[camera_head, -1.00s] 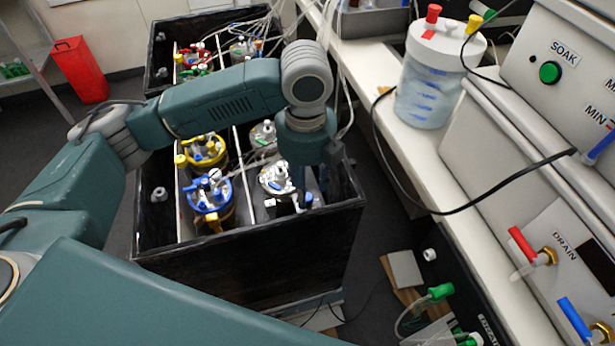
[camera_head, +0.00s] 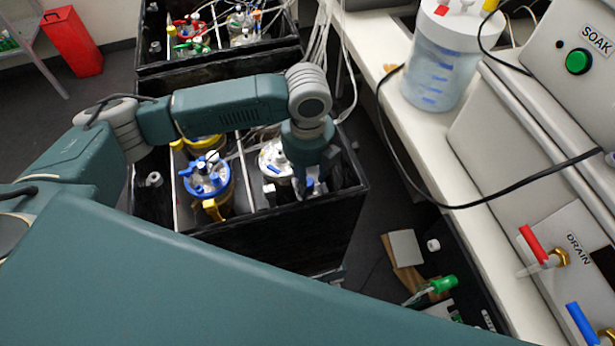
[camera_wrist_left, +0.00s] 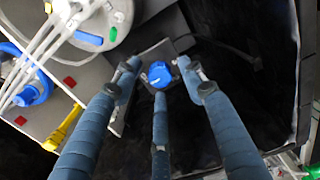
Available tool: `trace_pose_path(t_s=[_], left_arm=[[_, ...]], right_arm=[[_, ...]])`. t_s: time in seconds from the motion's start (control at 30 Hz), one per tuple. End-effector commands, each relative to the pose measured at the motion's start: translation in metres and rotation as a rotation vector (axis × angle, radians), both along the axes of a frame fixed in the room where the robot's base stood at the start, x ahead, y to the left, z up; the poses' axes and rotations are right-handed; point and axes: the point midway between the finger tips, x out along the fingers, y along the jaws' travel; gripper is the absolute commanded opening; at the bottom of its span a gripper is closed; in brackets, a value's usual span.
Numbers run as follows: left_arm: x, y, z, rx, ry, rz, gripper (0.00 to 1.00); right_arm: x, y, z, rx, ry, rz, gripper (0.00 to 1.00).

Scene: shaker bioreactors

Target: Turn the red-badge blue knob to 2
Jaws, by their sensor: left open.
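A blue knob (camera_wrist_left: 158,74) sits on a small grey plate in the left wrist view. My left gripper (camera_wrist_left: 158,80) has its three blue-grey fingers spread around the knob, open; I cannot tell whether any finger touches it. No badge or numbers can be read on the knob's plate. My right gripper is not in view.
A silver-lidded vessel (camera_head: 272,160) stands close left of the gripper, and a blue-ringed vessel (camera_head: 207,178) farther left. A second black crate (camera_head: 220,68) stands behind. The white bench (camera_head: 480,200) with a translucent jug (camera_head: 440,65) is at the right.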

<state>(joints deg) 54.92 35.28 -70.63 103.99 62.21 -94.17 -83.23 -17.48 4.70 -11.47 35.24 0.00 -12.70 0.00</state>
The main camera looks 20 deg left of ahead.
Motion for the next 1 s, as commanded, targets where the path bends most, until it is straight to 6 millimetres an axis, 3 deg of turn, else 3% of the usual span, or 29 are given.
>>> trace_pose_path(t_s=[0.13, 0.37, 0.57, 0.8, 1.0], left_arm=[[0.000, 0.000, -0.006, 0.002, -0.001, 0.000, 0.42], [0.000, 0.000, -0.006, 0.001, -0.001, 0.000, 0.40], [0.000, 0.000, -0.006, 0.001, -0.001, 0.000, 0.00], [0.000, 0.000, -0.004, 0.001, 0.000, 0.010, 0.00], [0.000, 0.000, -0.001, 0.000, 0.001, 0.075, 0.00]], right_arm=[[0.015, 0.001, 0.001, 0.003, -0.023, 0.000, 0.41], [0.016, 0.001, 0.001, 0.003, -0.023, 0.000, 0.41], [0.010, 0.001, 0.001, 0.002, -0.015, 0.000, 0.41], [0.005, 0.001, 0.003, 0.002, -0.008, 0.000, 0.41], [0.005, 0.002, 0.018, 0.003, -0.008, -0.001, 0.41]])
